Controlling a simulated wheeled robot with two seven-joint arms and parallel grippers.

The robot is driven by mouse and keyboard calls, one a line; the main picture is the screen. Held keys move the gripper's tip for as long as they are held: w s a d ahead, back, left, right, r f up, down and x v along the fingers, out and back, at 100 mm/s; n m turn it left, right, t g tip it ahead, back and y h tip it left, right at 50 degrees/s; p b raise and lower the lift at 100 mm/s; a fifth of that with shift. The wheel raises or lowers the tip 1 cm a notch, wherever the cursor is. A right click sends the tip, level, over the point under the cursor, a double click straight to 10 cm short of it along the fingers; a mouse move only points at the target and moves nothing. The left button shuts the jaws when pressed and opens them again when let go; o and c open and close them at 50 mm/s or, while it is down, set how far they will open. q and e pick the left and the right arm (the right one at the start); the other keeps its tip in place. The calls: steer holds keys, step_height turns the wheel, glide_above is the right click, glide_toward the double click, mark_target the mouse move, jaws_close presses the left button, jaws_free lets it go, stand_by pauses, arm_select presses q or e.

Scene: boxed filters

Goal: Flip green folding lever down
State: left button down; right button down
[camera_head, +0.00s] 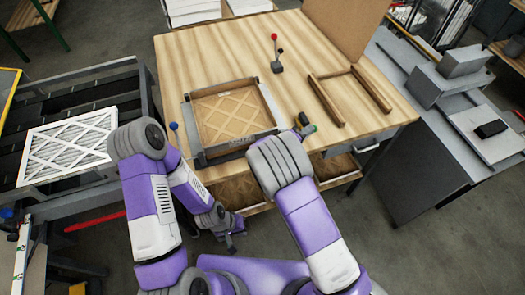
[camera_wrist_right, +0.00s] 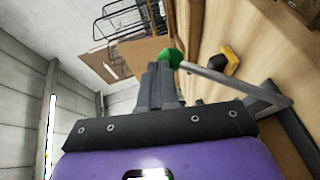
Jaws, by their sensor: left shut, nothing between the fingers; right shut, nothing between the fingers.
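The green knob (camera_head: 310,129) of the folding lever shows at the front right corner of the wooden-floored box fixture (camera_head: 193,118) in the head view. In the right wrist view the green knob (camera_wrist_right: 174,56) sits on a grey rod (camera_wrist_right: 235,82) that runs to the right. My right gripper (camera_wrist_right: 160,68) is shut and empty, its fingertips right beside the knob and partly overlapping it; contact cannot be told. In the head view its fingers are mostly hidden by my wrist. My left gripper (camera_head: 230,243) is shut and empty, low in front of the table.
A red-knobbed lever (camera_head: 275,52) stands behind the fixture, and a blue knob (camera_head: 174,126) is at its left. A wooden frame (camera_head: 347,95) lies to the right on the table (camera_head: 215,48). A white filter (camera_head: 68,146) lies on the left rack.

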arm_select(q)
steer(key=shift+s+r, duration=0.1)
arm_select(e)
steer(key=shift+d, duration=0.3)
arm_select(q)
steer(key=shift+a, duration=0.1)
